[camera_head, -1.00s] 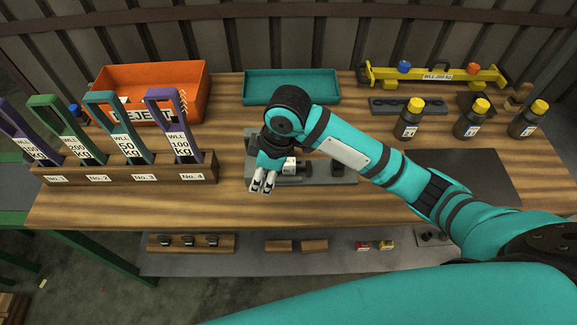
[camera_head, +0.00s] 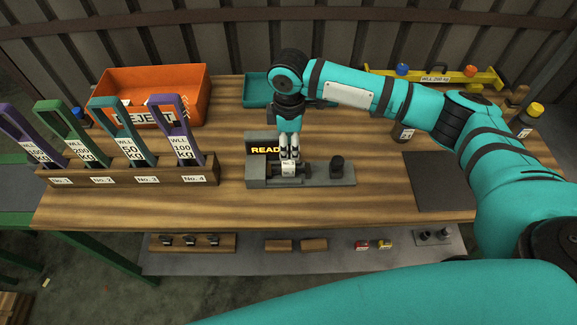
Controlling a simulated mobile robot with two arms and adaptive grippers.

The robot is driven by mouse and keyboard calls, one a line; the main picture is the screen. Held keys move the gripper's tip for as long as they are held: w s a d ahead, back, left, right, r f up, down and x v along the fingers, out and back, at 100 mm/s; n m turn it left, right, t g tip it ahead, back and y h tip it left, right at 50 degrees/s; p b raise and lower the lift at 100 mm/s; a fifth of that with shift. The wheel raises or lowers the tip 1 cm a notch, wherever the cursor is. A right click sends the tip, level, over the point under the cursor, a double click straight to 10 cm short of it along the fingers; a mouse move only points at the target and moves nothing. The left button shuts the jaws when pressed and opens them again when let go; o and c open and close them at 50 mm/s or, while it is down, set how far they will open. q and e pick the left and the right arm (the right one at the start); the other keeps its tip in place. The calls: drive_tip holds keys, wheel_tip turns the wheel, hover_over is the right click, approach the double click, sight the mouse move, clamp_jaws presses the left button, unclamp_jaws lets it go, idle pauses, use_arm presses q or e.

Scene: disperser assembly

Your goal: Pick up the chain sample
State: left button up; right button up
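A small white-tagged piece (camera_head: 288,169), which may be the chain sample, sits in the grey test fixture (camera_head: 320,179) in the middle of the table. Its chain links cannot be made out at this size. My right gripper (camera_head: 289,154) points straight down, with its pale fingertips right at the top of the tagged piece. The fingers look close together, and whether they grip the piece cannot be told. My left gripper is not in view.
A lit display (camera_head: 263,150) stands behind the fixture, and a dark knob (camera_head: 337,166) at its right. Left are a wooden rack (camera_head: 120,178) of tagged loops and an orange reject bin (camera_head: 196,82). A dark mat (camera_head: 432,190) lies right; a teal tray (camera_head: 257,91) stands behind.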

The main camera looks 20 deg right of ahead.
sight(288, 163)
wheel_tip(288, 163, down, 3)
drive_tip(key=shift+f, duration=0.1)
drive_tip(key=shift+s+f+p, duration=0.1)
drive_tip(key=shift+f+p, duration=0.45)
drive_tip(key=shift+p, duration=0.05)
wheel_tip(288, 163, down, 4)
drive_tip(key=shift+a+f+p, duration=0.15)
drive_tip(key=shift+p, duration=0.4)
drive_tip(key=shift+c, duration=0.4)
clamp_jaws()
